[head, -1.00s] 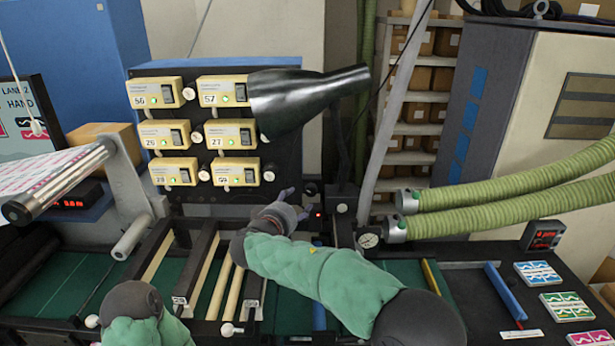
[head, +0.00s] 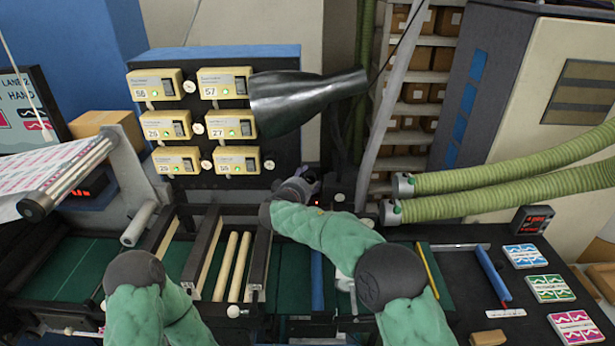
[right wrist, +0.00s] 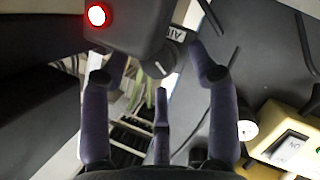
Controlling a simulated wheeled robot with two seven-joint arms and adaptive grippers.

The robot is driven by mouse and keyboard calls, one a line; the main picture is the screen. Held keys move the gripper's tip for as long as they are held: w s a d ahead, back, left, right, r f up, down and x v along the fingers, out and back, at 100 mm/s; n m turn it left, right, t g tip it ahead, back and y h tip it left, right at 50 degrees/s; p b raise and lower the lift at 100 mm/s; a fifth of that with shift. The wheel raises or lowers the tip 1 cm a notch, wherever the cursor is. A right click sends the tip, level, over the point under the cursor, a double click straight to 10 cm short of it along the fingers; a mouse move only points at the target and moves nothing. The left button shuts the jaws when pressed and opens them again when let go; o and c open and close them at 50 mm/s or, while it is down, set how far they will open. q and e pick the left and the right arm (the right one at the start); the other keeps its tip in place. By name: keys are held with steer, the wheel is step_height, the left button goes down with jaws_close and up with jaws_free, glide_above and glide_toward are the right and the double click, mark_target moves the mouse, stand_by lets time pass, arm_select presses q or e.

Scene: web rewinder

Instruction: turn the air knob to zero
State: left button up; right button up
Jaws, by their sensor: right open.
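The air knob (right wrist: 157,68) is a small dark round knob on the underside of a dark box (right wrist: 135,22), beside an "AIR" label (right wrist: 175,34) in the right wrist view. My right gripper (right wrist: 158,78) is open, with its purple fingers spread on both sides of the knob and a third finger below it in the picture. I cannot tell whether any finger touches it. In the head view my right gripper (head: 306,178) is at the dark box beside the counter panel, and it hides the knob. My left arm shows at the lower left; its gripper is out of view.
A red lit button (right wrist: 97,15) is on the same box. The counter panel (head: 285,150) with several yellow counters stands left of the right gripper. A black funnel duct (head: 300,100) hangs above it. Green hoses (head: 500,180) run to the right.

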steer(key=shift+w+d+f, duration=0.2)
steer(key=shift+w, duration=0.35)
steer(key=shift+s, duration=0.1)
steer(key=c, duration=1.1)
